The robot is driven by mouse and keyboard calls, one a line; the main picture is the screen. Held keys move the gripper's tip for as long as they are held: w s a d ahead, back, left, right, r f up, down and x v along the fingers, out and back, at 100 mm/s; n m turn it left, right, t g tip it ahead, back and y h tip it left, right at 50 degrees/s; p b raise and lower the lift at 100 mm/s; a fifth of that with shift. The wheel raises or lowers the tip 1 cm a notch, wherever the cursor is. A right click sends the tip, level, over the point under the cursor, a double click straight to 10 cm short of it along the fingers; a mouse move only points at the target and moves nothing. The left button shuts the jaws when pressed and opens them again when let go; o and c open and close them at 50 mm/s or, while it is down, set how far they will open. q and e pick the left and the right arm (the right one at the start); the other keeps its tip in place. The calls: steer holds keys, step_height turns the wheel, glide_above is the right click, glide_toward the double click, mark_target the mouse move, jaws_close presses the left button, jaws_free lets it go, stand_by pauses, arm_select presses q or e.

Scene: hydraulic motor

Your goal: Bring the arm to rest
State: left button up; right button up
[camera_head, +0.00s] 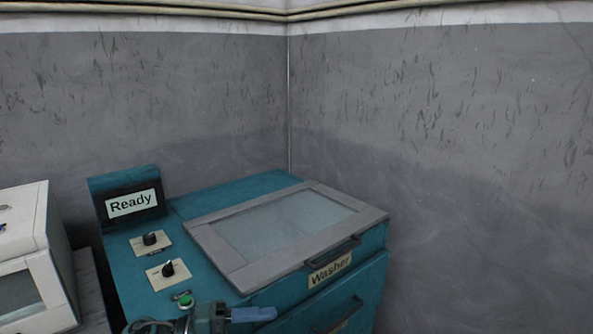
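My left gripper (264,314) shows at the bottom edge, in front of the teal washer (242,188). Its blue finger part points right, and the arm behind it is cut off by the frame's edge. Whether its fingers are apart or together cannot be seen. Nothing is visibly held. The gripper appears just right of the washer's green button (186,300); whether it touches the washer cannot be told. My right gripper is not in view.
The washer's glass lid (285,228) is down. Its display (132,203) reads "Ready", above two black knobs (151,239). A drawer handle (338,316) is on its front. A white machine (40,260) stands left. Grey walls (460,170) meet behind the washer.

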arm_select(q)
steer(key=s+a+f+n+t+y, duration=0.3)
steer(key=s+f+n+y, duration=0.4)
steer(key=n, duration=0.7)
steer(key=s+a+f+n+t+y+p, duration=0.1)
steer(key=s+a+f+n+t+y, duration=0.3)
steer(key=s+f+n, duration=0.6)
step_height(320, 180, down, 2)
steer(key=n+y, duration=0.2)
steer(key=n, duration=0.3)
steer(key=shift+a+f+y, duration=0.2)
steer(key=shift+a+y, duration=0.2)
steer(key=shift+c, duration=0.4)
